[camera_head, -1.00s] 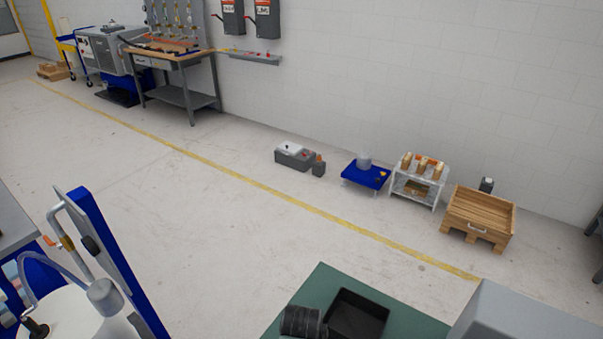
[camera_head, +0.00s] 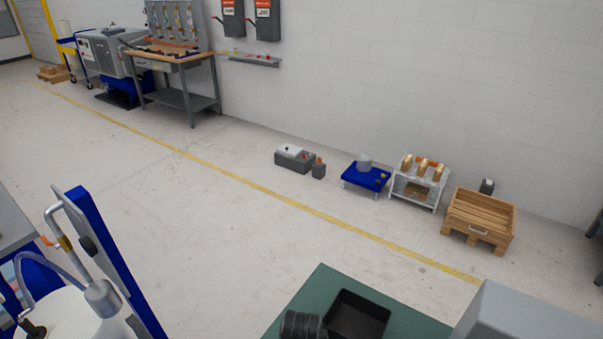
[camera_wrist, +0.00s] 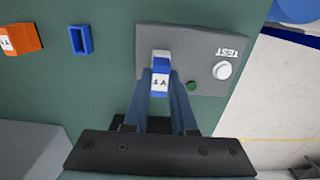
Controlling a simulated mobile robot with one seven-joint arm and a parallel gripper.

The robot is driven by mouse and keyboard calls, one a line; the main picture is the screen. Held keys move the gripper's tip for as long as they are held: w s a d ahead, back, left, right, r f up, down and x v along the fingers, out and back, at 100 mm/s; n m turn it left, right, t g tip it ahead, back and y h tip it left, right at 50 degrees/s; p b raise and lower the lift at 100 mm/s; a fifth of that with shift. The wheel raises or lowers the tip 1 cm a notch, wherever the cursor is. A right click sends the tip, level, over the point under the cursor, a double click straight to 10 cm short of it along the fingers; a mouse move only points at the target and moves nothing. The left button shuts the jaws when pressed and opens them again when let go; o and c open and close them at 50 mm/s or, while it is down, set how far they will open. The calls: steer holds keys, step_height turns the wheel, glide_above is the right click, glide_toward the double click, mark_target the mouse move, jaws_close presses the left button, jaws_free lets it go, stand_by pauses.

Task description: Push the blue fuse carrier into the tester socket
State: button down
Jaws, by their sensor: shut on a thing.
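In the wrist view, the blue fuse carrier (camera_wrist: 160,84) has a white label reading "5 A". My gripper (camera_wrist: 161,90) is shut on it, one finger on each side. The carrier's far end is at the pale tester socket (camera_wrist: 160,54) in the grey tester panel (camera_wrist: 205,47). I cannot tell how deep it sits in the socket. The panel is marked TEST and has a round white button (camera_wrist: 222,70) and a small green round part (camera_wrist: 191,86). The head view does not show my gripper or the carrier.
An orange labelled block (camera_wrist: 20,39) and a blue rectangular frame (camera_wrist: 89,40) are on the green bench top (camera_wrist: 110,70), left of the panel. In the head view, a black tray (camera_head: 357,314) sits on the green surface beside black ribbed cylinders (camera_head: 301,325).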

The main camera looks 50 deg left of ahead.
steer(key=shift+f, duration=0.3)
steer(key=c, duration=0.6)
jaws_free()
steer(key=shift+c, duration=0.2)
steer(key=shift+r, duration=0.2)
steer(key=shift+r+p, duration=2.85)
steer(key=shift+p, duration=0.1)
step_height(320, 180, up, 13)
